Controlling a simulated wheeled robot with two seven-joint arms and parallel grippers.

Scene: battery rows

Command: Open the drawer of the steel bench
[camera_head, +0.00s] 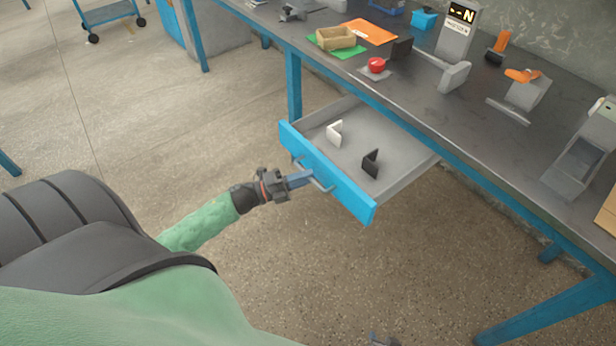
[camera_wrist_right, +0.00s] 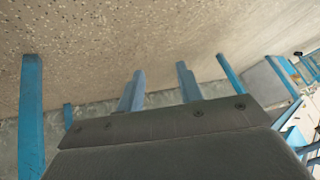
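The drawer (camera_head: 328,172) of the steel bench (camera_head: 445,110) is pulled well out, with its blue front standing clear of the bench and its grey inside showing. A white angled piece (camera_head: 334,132) and a black angled piece (camera_head: 370,163) are in it. My left gripper (camera_head: 301,179) is at the bar handle (camera_head: 322,184) on the drawer front, and its blue fingers appear closed on the bar. My right gripper (camera_wrist_right: 160,88) is open and empty in the right wrist view, its two fingers apart over the floor. Only a small bit of it seems to show at the bottom of the head view.
The bench top holds a wooden tray (camera_head: 336,38), a red button (camera_head: 376,65), a display unit (camera_head: 457,28) and several grey devices. Blue bench legs (camera_head: 293,88) stand beside the drawer. The floor in front is clear; a blue trolley (camera_head: 107,13) is far left.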

